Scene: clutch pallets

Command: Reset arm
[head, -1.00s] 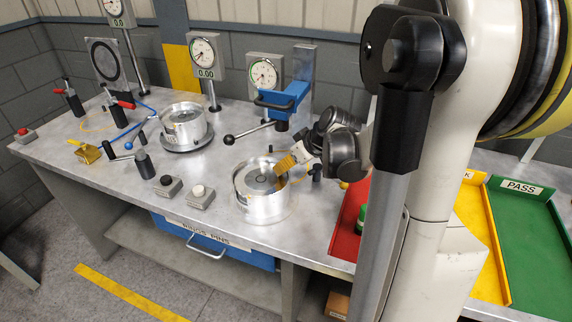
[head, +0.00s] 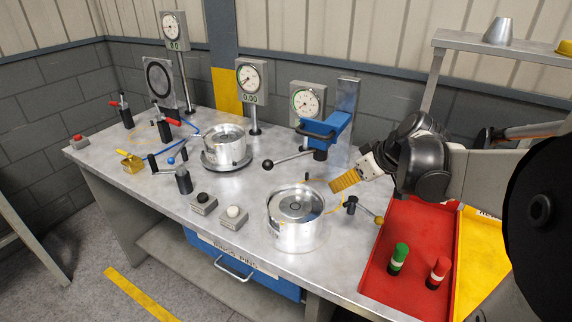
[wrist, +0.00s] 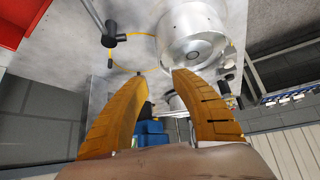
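My gripper (head: 345,181) has yellow ribbed fingers and is held above the bench, to the right of and a little higher than the near metal cylinder (head: 297,218). In the wrist view, the fingers of my gripper (wrist: 156,72) are spread apart with nothing between them. The near cylinder also shows in the wrist view (wrist: 192,38), beyond the fingertips and apart from them. My dark wrist and pale arm reach in from the right in the head view.
A red tray (head: 420,240) holds a green peg (head: 398,258) and a red peg (head: 438,272). A second cylinder (head: 224,146) sits on a round base. Dial gauges (head: 251,76), a blue clamp (head: 326,127) and a lever handle (head: 350,204) stand on the bench (head: 240,180).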

